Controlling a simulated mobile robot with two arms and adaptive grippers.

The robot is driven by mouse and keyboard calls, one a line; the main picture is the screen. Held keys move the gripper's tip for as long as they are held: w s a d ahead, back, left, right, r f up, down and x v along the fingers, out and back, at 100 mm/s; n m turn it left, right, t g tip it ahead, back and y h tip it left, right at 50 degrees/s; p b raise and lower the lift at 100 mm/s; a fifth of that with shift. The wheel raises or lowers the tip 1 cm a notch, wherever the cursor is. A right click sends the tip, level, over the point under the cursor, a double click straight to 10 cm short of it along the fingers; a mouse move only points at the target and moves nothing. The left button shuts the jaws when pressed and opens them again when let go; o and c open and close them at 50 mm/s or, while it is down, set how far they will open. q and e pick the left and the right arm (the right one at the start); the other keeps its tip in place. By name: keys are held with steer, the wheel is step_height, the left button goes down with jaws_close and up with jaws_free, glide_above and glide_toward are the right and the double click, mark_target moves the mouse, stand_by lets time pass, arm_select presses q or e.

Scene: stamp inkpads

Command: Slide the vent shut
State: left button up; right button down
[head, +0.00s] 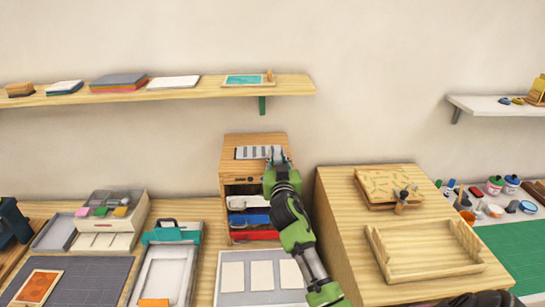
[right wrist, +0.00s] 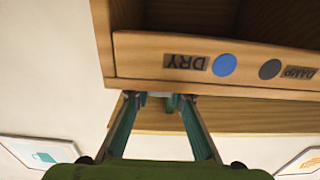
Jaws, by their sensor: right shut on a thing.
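The vent (head: 256,152) is a pale slatted strip with dark slots on the sloping top of a small wooden cabinet (head: 229,158). My right gripper (head: 277,157) reaches up to the right end of the vent and covers part of it. In the right wrist view the fingers of my right gripper (right wrist: 152,98) come together on a small greyish tab at the edge of a wooden panel (right wrist: 150,58). The panel carries the label DRY (right wrist: 187,62), a blue dot, a grey dot and the label DAMP (right wrist: 299,73). The fingertips hide most of the tab. My left gripper is not in view.
The cabinet front holds coloured inkpads (head: 250,218) on shelves. A wall shelf (head: 200,92) runs above. Cards on a board (head: 225,298) lie in front.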

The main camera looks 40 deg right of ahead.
steer(key=shift+d, duration=0.15)
steer(key=c, duration=1.8)
jaws_free()
steer(key=shift+s, duration=0.1)
steer(key=shift+d, duration=0.15)
steer(key=shift+s+a, duration=0.2)
steer(key=shift+a, duration=0.05)
steer(key=v, duration=1.1)
steer(key=shift+s+a, duration=0.1)
steer(key=shift+s, duration=0.2)
steer(key=shift+f, duration=0.1)
